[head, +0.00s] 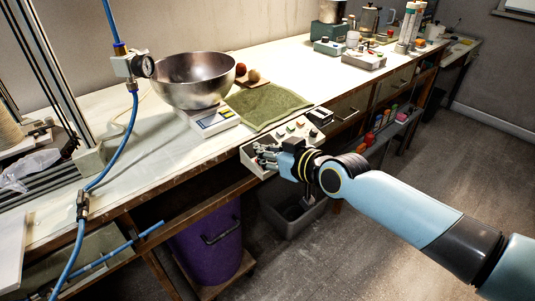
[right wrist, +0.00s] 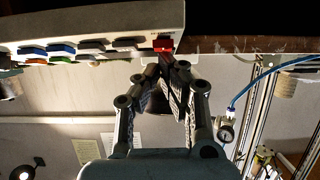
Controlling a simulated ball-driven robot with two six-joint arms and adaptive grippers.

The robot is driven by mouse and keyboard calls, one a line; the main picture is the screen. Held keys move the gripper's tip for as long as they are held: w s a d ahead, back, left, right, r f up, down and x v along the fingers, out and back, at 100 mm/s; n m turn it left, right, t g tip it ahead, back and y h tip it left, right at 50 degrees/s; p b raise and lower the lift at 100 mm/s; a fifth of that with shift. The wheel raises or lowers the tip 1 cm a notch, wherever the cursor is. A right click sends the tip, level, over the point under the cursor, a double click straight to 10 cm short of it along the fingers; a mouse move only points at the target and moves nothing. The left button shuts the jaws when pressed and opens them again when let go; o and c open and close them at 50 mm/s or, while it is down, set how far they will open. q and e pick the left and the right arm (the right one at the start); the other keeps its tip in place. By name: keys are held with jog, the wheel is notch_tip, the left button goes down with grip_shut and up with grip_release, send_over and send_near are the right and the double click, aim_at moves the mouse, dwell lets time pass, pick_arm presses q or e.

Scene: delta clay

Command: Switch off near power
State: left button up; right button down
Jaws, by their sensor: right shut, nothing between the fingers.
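A pale control box (head: 252,160) with several knobs and buttons sits at the front edge of the bench in the head view. In the right wrist view the box (right wrist: 95,22) fills the top left, with a row of blue, green, orange and grey controls. A small red switch (right wrist: 163,45) is at its right end. My right gripper (head: 262,155) is shut and empty, reaching over the front of the box. In the right wrist view its fingertips (right wrist: 168,62) are right by the red switch; I cannot tell if they touch. My left gripper is not in view.
A steel bowl (head: 194,80) stands on a white scale (head: 212,121) behind the box. A green cloth (head: 268,105) lies beside it. A blue hose (head: 125,135) with a gauge (head: 143,66) hangs at left. A purple bin (head: 208,245) stands under the bench.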

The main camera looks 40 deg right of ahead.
jog(key=shift+s+f, duration=0.1)
jog(key=shift+f, duration=0.1)
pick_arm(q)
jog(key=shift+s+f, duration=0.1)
pick_arm(e)
jog(key=shift+s+f, duration=0.5)
jog(key=shift+s, duration=0.4)
jog(key=shift+r, duration=0.1)
